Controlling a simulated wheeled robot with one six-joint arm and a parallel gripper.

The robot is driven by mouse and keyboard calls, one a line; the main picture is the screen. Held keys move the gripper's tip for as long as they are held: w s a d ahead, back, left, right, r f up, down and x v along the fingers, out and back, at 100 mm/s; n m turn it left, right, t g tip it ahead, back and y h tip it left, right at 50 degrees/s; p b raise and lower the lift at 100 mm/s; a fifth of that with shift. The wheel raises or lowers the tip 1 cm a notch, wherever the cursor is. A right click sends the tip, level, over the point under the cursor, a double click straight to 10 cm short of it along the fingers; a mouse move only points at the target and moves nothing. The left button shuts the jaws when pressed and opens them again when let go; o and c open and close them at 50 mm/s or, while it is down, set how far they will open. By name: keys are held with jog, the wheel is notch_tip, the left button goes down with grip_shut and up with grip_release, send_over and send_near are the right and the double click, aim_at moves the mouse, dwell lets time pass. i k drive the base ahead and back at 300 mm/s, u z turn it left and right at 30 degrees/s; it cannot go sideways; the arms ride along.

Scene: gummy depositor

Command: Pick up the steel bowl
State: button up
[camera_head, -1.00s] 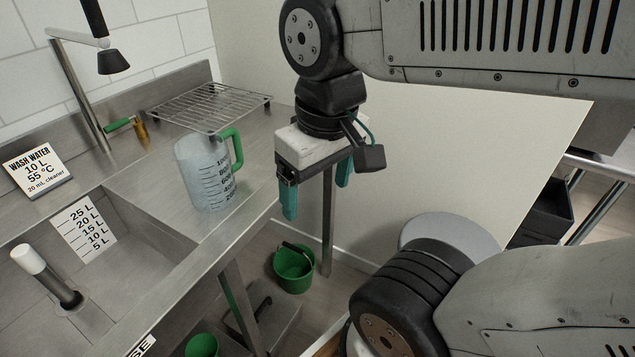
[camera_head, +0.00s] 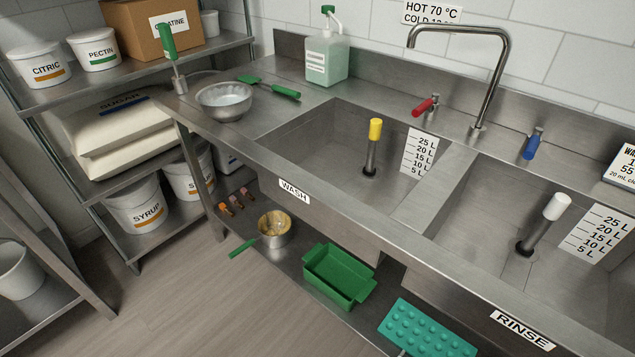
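The steel bowl (camera_head: 223,102) stands upright on the left end of the steel sink counter, left of the wash basin. It is round and shiny with a pale inside. A green-handled tool (camera_head: 166,48) stands just behind and left of it, and a green brush-like tool (camera_head: 268,87) lies on the counter to its right. My gripper is outside the current view, so its distance from the bowl cannot be seen.
The wash basin (camera_head: 308,137) with a yellow-topped standpipe (camera_head: 374,140) lies right of the bowl. A soap jug (camera_head: 327,55) and a tall faucet (camera_head: 490,75) stand behind. Shelves with tubs, sacks and a box (camera_head: 165,32) are at left. The wooden floor (camera_head: 190,300) in front is clear.

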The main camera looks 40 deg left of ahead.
aim_at(224, 102)
jog(key=u, duration=1.35)
